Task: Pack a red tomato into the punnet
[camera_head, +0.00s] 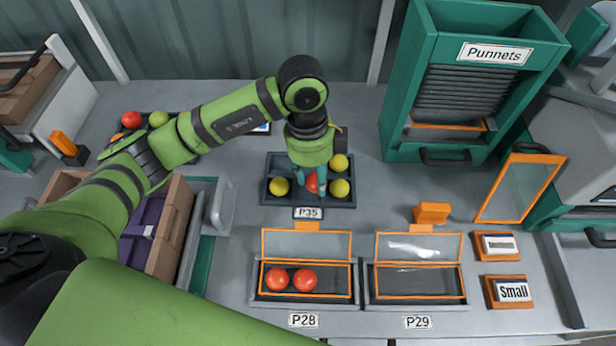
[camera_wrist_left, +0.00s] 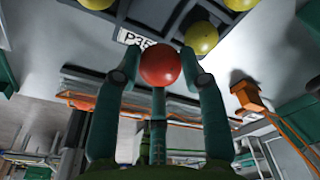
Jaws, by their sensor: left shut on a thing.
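My left gripper (camera_head: 310,178) reaches down over the dark tray (camera_head: 294,203) labelled P35. Another open punnet (camera_head: 418,283) stands at P29 and looks empty. I cannot tell whether the held tomato is clear of the tray. My right gripper is not in view.
A green punnet dispenser (camera_head: 399,130) stands at the back right. An orange block (camera_head: 432,213) and a block labelled Small (camera_head: 512,291) sit on the bench to the right. Another tray with tomatoes (camera_head: 131,119) lies behind my left arm. Bare bench lies around the P35 tray.

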